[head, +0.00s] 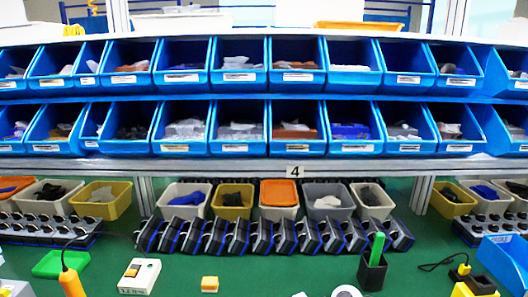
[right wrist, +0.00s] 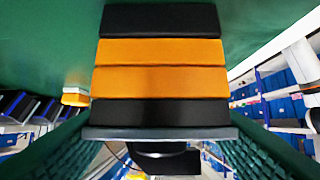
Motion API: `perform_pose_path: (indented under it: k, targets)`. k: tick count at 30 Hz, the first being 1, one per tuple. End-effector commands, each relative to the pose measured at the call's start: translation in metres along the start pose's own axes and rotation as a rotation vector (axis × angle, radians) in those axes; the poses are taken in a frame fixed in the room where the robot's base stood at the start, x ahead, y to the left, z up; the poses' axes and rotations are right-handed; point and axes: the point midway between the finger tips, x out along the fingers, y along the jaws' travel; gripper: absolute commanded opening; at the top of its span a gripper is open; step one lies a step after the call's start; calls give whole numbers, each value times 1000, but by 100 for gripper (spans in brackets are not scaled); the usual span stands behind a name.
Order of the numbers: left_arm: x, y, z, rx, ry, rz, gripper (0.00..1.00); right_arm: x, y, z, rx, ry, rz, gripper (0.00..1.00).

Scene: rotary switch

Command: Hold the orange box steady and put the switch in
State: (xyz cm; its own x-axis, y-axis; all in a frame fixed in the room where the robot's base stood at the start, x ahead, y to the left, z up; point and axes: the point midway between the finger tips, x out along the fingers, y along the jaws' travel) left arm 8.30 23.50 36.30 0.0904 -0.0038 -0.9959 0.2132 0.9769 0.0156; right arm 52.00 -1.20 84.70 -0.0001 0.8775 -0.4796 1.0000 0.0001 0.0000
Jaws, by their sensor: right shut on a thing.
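In the right wrist view, my right gripper (right wrist: 160,66) fills the middle as black and orange blocks pressed close together. It is shut on the switch, which is mostly hidden by the fingers. A grey plate (right wrist: 160,133) with a dark round part shows just below them; I cannot tell whether it belongs to the switch. A small orange box (head: 209,284) sits on the green table at the lower middle of the head view. A small orange and white piece (right wrist: 76,96) at the left of the wrist view looks like the same box. Neither gripper shows in the head view.
A white control box (head: 139,275) stands left of the orange box, with an orange-handled tool (head: 71,282) beyond it. A black pen holder (head: 372,272) stands to the right. Racks of dark modules (head: 280,237) line the back under blue bins (head: 240,131). Green table between is clear.

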Motion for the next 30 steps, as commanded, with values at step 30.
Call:
perform_pose_path:
  k: [30]
  targets:
    - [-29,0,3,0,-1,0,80,-25,0,-45,-1,1,1,34]
